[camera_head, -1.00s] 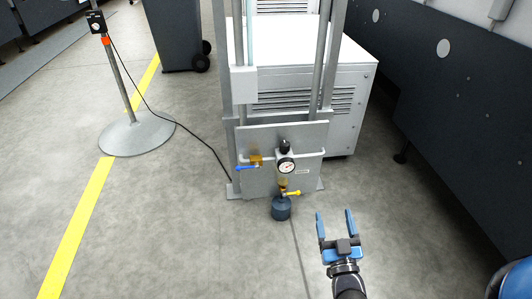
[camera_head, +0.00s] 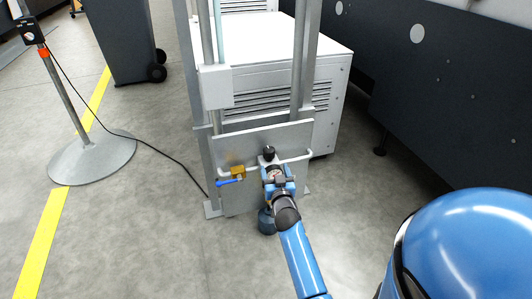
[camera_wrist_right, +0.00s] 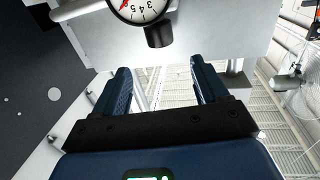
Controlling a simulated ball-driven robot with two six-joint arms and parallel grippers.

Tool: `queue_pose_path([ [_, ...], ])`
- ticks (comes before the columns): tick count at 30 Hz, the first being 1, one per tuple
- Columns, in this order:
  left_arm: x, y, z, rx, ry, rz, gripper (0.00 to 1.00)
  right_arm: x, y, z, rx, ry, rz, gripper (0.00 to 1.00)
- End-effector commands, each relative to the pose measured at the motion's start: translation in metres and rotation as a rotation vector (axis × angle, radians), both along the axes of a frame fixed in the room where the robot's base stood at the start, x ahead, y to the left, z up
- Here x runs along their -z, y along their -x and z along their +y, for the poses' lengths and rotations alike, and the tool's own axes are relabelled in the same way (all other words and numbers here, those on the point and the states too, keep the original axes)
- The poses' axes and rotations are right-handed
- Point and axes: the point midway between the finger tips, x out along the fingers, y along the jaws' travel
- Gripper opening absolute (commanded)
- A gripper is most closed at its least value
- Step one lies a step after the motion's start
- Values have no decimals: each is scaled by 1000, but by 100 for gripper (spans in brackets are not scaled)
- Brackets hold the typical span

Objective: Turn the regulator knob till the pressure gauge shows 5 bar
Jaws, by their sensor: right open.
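The black regulator knob (camera_head: 268,151) sits on top of the regulator, above the gauge on the grey panel. In the right wrist view the knob (camera_wrist_right: 159,35) shows beyond the fingertips, in line with the gap between them, and not gripped. The white round pressure gauge (camera_wrist_right: 138,8) is cut off by the top edge there; its reading cannot be told. In the head view my right gripper hides most of the gauge. My right gripper (camera_head: 278,176) is open and empty in front of the regulator; its fingers also show in the right wrist view (camera_wrist_right: 160,72). My left gripper is out of view.
A brass valve with a blue lever (camera_head: 232,178) is left of the regulator. A dark blue bowl (camera_head: 265,222) hangs below it, partly behind my arm. Metal uprights (camera_head: 300,60) stand around the panel. A round-footed stand (camera_head: 92,160) with a cable is left; floor in front is free.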

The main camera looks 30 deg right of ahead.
Motion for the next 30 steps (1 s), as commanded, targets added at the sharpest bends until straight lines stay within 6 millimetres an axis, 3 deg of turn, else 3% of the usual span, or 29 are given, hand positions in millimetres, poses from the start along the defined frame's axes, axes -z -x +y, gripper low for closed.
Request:
queue_pose_path([
  [18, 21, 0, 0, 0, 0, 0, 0, 1, -79, -33, 0, 1, -3, 73],
  [30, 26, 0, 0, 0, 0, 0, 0, -1, -95, -39, -1, 0, -2, 73],
])
